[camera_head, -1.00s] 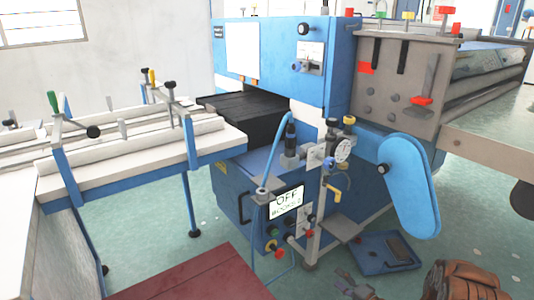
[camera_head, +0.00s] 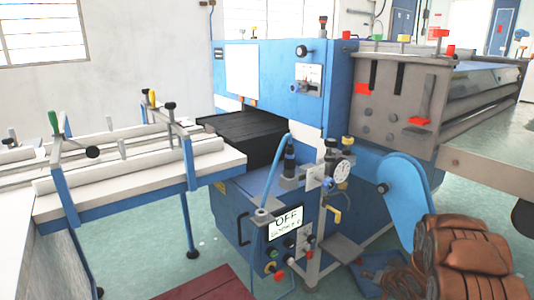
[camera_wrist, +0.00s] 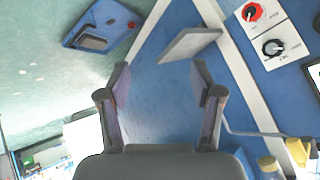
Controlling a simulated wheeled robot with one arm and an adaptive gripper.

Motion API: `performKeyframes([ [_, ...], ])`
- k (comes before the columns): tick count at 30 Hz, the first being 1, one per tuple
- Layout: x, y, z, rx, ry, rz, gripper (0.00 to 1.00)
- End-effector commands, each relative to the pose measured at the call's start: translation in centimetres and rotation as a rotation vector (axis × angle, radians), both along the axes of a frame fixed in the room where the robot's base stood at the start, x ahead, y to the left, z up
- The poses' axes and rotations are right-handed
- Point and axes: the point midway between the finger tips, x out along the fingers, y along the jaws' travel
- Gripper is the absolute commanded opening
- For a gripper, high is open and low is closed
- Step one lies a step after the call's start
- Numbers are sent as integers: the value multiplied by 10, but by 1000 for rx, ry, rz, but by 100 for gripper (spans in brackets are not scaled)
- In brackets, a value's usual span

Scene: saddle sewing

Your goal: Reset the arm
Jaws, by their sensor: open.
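My gripper (camera_wrist: 161,78) shows in the wrist view with its two dark fingers spread wide. It is open and nothing is between the fingers. Beyond them is a blue machine panel (camera_wrist: 155,85) with white edge strips, and a flat grey plate (camera_wrist: 188,43) sticks out past the right finger. In the head view I cannot make out the fingers. A brown, leather-like bulky shape (camera_head: 465,262) stands at the lower right; I cannot tell for sure whether it is part of my arm.
A white-topped roller table (camera_head: 130,170) stands at left. A blue tray (camera_wrist: 103,25) lies on the green floor. A red knob (camera_wrist: 252,12) is at upper right.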

Motion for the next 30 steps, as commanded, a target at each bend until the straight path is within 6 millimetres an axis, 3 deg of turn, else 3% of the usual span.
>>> performKeyframes([
  [8, -34, -11, 58, -201, 138, -29, 66],
  [14, -75, -8, 95, -298, 259, -39, 66],
  [22, -144, 14, 139, -363, 431, -19, 66],
  [30, -226, 54, 175, -366, 604, 52, 66],
])
